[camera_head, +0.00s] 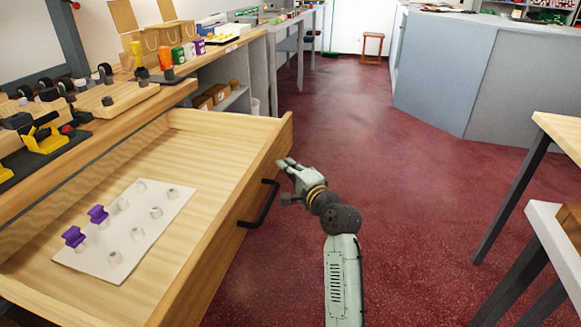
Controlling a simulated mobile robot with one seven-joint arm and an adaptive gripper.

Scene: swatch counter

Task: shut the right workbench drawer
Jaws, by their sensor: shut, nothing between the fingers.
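The open wooden drawer (205,133) sticks out from the workbench (120,123) on the left of the head view. Its black bar handle (261,204) is on the drawer's front panel. Inside lies a white sheet (98,262) with several round holders and two purple pieces (97,214). My gripper (283,165) is shut and empty. Its fingertips are close to the top edge of the front panel, above and right of the handle. I cannot tell whether they touch the panel.
The bench top carries clamps, wooden blocks and several small coloured boxes (177,55). Red floor (400,200) is clear to the right of the drawer. A wooden table (562,130) stands at the right edge, and a grey counter (450,70) stands behind.

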